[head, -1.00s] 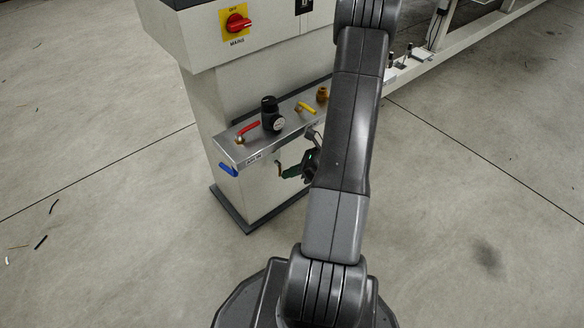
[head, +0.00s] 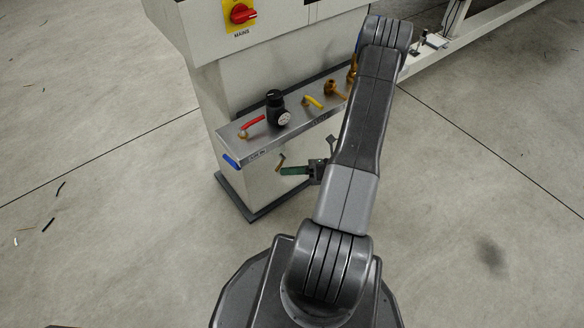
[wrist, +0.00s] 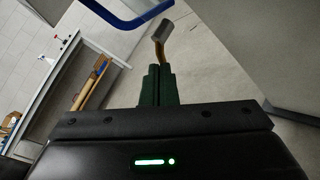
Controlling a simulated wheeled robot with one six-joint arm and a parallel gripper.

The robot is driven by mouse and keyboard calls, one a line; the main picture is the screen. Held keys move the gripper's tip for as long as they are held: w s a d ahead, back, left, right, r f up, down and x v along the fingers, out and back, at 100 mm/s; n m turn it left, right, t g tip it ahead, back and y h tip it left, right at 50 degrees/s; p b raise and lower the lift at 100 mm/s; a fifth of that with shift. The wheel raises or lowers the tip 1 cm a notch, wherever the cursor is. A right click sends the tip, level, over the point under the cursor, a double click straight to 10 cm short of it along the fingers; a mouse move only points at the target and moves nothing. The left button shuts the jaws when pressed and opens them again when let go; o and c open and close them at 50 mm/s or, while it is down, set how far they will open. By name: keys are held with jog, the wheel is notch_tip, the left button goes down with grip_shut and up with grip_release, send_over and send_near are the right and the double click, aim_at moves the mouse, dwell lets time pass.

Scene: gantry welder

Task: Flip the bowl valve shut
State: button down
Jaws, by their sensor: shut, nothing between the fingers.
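A small brass lever with a grey tip (head: 281,160), apparently the bowl valve's, hangs under the front edge of the metal shelf (head: 262,150), below the black regulator (head: 276,110). In the wrist view the lever's grey tip (wrist: 163,30) stands just beyond my fingertips, its brass stem running down behind them. My gripper (head: 284,171) has green fingers pointing left, just below the lever. In the wrist view the fingers (wrist: 158,72) are pressed together and hold nothing. I cannot tell whether they touch the lever.
On the shelf are a red handle (head: 252,126), a yellow handle (head: 312,102) and a brass fitting (head: 334,88). A blue handle (head: 231,160) sticks out at the shelf's left end. A red mains switch (head: 243,15) is above. Open floor lies left and right.

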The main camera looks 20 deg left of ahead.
jog(key=shift+s+a+r+p, duration=0.15)
jog(key=shift+s+a+p, duration=0.1)
jog(key=shift+s+p, duration=0.1)
jog(key=shift+d, duration=0.1)
dwell(1.4)
jog(key=w+d+f, duration=0.1)
jog(key=d+f, duration=0.1)
jog(key=d, duration=1)
jog(key=shift+w+d+p, duration=0.3)
jog(key=shift+d+p, duration=0.05)
jog(key=shift+d, duration=0.05)
jog(key=shift+a, duration=0.1)
